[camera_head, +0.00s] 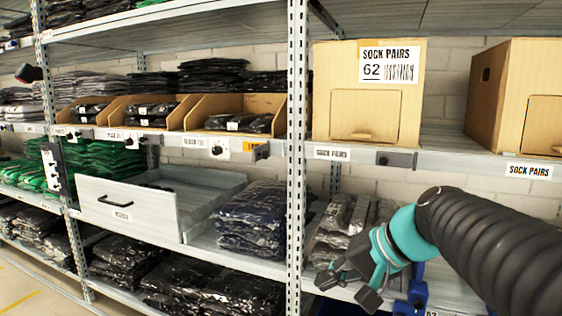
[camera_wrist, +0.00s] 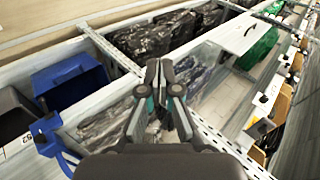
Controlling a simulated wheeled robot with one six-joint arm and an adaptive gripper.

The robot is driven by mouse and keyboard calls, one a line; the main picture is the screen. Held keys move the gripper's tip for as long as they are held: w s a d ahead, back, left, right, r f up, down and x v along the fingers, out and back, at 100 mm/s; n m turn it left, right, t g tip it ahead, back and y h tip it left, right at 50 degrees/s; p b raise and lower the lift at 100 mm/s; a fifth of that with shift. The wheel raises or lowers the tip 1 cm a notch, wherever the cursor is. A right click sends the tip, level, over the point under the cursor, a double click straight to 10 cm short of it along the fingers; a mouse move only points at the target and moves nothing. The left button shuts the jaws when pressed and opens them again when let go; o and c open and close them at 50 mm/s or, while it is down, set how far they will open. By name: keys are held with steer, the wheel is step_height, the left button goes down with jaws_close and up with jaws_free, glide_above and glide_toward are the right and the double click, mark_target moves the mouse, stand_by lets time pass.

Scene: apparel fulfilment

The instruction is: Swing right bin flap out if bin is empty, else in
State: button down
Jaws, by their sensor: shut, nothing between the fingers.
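Two tan bins stand on the upper right shelf in the head view. The left one (camera_head: 324,70) has a label reading "SOCK PAIRS 62" and a front flap (camera_head: 366,112) that looks closed, with a small lip at its bottom. The right bin (camera_head: 487,105) has an oval hole in its side; its front flap (camera_head: 545,122) is cut off by the picture edge and looks closed. The insides of both bins are hidden. My gripper (camera_head: 346,286) is low, below that shelf and apart from both bins. It also shows in the wrist view (camera_wrist: 160,70), shut and empty.
An upright post (camera_head: 297,130) stands left of the bins. A pulled-out white drawer (camera_head: 125,208) sticks out at left. Bagged clothes (camera_head: 345,218) lie behind my gripper. The wrist view shows a blue bin (camera_wrist: 72,75) at left.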

mark_target(267, 156)
steer(key=w+d+r+m+t+y, duration=0.1)
steer(key=w+d+r+t+y, duration=0.1)
steer(key=w+r+y, duration=0.6)
steer(key=w+r, duration=0.7)
steer(key=w, duration=0.2)
steer(key=shift+w+d+r+m+t+y, duration=0.3)
steer(key=shift+d+r+y, duration=0.05)
steer(key=shift+r+y, duration=0.05)
steer(key=shift+a, duration=0.1)
steer(key=p+x, duration=0.1)
steer(key=x, duration=1.3)
